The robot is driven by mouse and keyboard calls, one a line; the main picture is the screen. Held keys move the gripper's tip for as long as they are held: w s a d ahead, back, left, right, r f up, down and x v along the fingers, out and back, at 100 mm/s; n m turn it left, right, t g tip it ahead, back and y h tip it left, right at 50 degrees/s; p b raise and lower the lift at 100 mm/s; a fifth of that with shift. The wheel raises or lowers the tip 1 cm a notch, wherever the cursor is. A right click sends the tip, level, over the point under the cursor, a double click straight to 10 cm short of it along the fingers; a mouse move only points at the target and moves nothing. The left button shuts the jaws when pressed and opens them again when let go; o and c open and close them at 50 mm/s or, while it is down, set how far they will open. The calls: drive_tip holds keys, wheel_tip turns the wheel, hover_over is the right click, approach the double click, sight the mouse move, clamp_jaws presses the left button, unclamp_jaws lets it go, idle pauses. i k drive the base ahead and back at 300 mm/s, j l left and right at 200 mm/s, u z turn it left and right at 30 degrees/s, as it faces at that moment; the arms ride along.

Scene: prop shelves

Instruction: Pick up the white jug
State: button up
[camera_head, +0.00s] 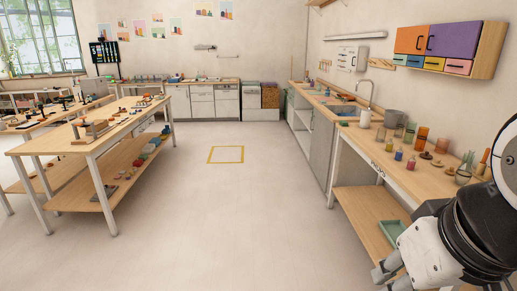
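A small white jug (364,118) stands upright on the wooden counter along the right wall, below the tap. It is small in the view and its handle is not clear. My gripper (386,277) is at the bottom right, low beside the front of the near right table and well apart from the jug. Its fingertips are partly cut off by the lower frame edge, so I cannot tell whether it is open or shut.
The near right table (406,176) holds a grey pot (395,118), coloured glasses and small lidded pots. A green tray (391,230) lies on its lower shelf. A long workbench (88,150) stands left. The middle floor is clear, with a yellow marked square (226,147).

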sight(366, 116)
drive_tip(key=i, duration=1.9)
drive_tip(key=i+z, duration=0.15)
drive_tip(key=i, duration=0.4)
drive_tip(key=i+z, duration=0.2)
drive_tip(key=i, duration=0.3)
drive_tip(key=i+z, duration=0.15)
drive_tip(key=i, duration=0.4)
drive_tip(key=i+j+z, duration=0.15)
drive_tip(key=i, duration=0.35)
drive_tip(key=j, duration=0.1)
